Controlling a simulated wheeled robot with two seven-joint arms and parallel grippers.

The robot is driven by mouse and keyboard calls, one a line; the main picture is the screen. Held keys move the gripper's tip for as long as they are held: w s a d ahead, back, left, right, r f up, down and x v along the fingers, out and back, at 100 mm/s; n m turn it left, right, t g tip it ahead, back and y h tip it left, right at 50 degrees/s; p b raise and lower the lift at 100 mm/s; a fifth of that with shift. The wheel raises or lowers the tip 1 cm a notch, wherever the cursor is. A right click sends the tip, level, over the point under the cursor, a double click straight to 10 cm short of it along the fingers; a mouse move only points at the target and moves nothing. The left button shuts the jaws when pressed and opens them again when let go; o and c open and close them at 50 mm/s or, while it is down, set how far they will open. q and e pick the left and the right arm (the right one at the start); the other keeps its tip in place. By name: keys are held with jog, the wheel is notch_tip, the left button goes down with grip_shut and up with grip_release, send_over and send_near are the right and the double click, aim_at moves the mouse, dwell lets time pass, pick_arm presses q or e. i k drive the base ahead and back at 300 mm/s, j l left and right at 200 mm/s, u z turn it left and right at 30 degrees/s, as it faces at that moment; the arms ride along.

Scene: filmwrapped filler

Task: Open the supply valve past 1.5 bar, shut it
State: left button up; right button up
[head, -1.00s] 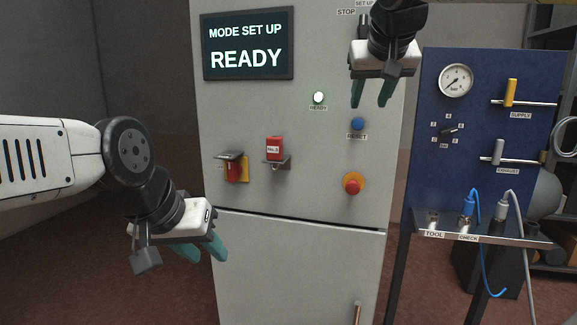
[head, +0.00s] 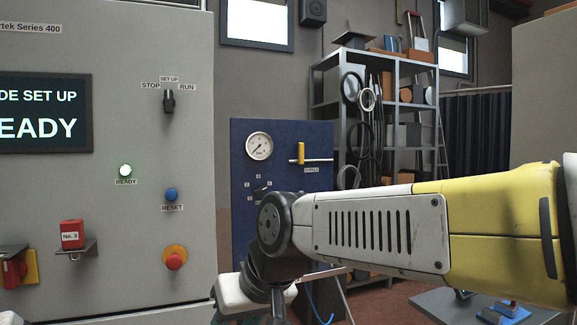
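The supply valve's yellow handle (head: 301,153) stands upright, crosswise to its horizontal pipe, on the blue panel (head: 285,132). The round white pressure gauge (head: 259,146) is left of it; its needle seems to point to the lower left, but the scale is too small to read. My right arm crosses the picture from the right, in front of the lower panel, and hides the exhaust valve. My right gripper (head: 252,296) is at the bottom edge, below and left of the supply handle and apart from it. Its fingers do not show clearly. My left gripper's fingers are out of view.
The grey cabinet (head: 206,75) on the left carries a mode switch (head: 169,100), a lit ready lamp (head: 125,170), a blue reset button (head: 171,195) and a red stop button (head: 174,257). A shelf (head: 388,66) stands behind the panel. A blue hose (head: 318,305) hangs below it.

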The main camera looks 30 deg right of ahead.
aim_at(301, 145)
jog(key=z, duration=1.1)
